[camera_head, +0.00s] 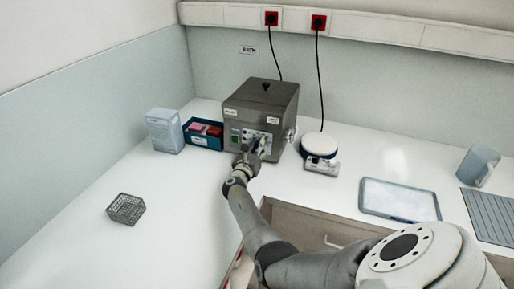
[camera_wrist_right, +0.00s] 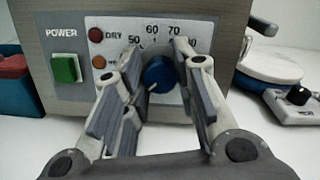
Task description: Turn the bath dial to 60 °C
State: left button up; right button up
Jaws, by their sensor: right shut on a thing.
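The bath (camera_head: 236,106) is a grey metal box with a lidded top, against the back wall in the head view. Its blue round dial (camera_wrist_right: 159,74) is in the right wrist view, with the marks 50, 60 and 70 above it. A small white mark shows at the dial's lower left; part of the scale is hidden by the fingers. My right gripper (camera_wrist_right: 157,62) is shut on the dial, one finger on each side; it also shows at the bath's front in the head view (camera_head: 251,153). My left gripper is not in view.
A green power switch (camera_wrist_right: 65,68) and two lamps sit left of the dial. A blue box (camera_head: 203,141) with red and pink contents and a pale carton (camera_head: 164,131) stand left of the bath. A white round-topped device (camera_head: 319,146) stands close on its right. A wire basket (camera_head: 126,209) is front left.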

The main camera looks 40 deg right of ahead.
jog(key=shift+f+m+b, duration=0.2)
jog(key=shift+m+b, duration=0.5)
jog(key=shift+b, duration=0.1)
jog(key=m+g+b, duration=0.1)
jog(key=m+b, duration=0.2)
jog(key=m, duration=0.1)
jog(key=m+b, duration=0.4)
jog(key=m+g+b, duration=0.1)
jog(key=m+b, duration=0.3)
jog(key=shift+g+h, duration=0.3)
jog(key=shift+h, duration=0.1)
jog(key=m+g+b, duration=0.1)
jog(key=m+b, duration=0.3)
jog(key=m, duration=0.1)
jog(key=shift+m+y+b, duration=0.3)
jog(key=shift+m, duration=0.1)
jog(key=m+b, duration=0.2)
jog(key=m, duration=0.2)
jog(key=shift+r+m+b, duration=0.1)
jog(key=shift+m+b, duration=0.2)
jog(key=shift+b, duration=0.1)
jog(key=shift+y, duration=0.3)
jog(key=o, duration=1)
jog(key=shift+r, duration=0.1)
